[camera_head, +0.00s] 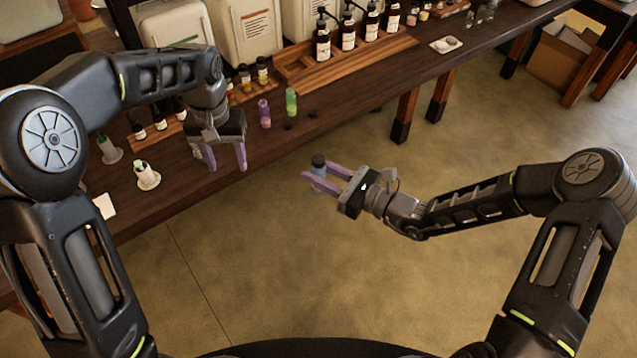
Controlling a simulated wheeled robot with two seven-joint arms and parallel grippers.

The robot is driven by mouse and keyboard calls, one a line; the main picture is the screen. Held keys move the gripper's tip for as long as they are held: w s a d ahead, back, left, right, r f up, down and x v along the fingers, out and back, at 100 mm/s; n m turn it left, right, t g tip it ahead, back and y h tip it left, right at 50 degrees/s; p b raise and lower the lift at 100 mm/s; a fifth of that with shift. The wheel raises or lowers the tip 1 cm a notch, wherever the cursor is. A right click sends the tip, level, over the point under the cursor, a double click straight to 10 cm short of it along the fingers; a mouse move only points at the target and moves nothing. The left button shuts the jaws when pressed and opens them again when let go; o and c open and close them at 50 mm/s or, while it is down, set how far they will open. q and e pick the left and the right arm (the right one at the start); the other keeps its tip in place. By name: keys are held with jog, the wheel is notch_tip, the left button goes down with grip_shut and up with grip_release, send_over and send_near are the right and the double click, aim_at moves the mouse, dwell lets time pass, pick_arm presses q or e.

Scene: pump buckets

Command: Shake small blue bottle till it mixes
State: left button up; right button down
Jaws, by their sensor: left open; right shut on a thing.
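A small blue bottle (318,171) with a dark cap is held between the purple fingers of my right gripper (323,180). The bottle is upright, in the air over the floor in front of the table. The finger and palm parts hide some of its lower body. My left gripper (222,165) is open and empty, pointing down near the front edge of the wooden table (190,187).
A purple bottle (264,114) and a green bottle (291,102) stand on the table, with small dark caps beside them. Brown pump bottles (348,36) stand in a wooden tray behind. White holders (147,178) stand at left. The floor in front is clear.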

jog(key=shift+w+f, duration=0.1)
jog(key=shift+f, duration=0.05)
notch_tip(320, 180, down, 6)
jog(key=b, duration=0.5)
jog(key=shift+f, duration=0.1)
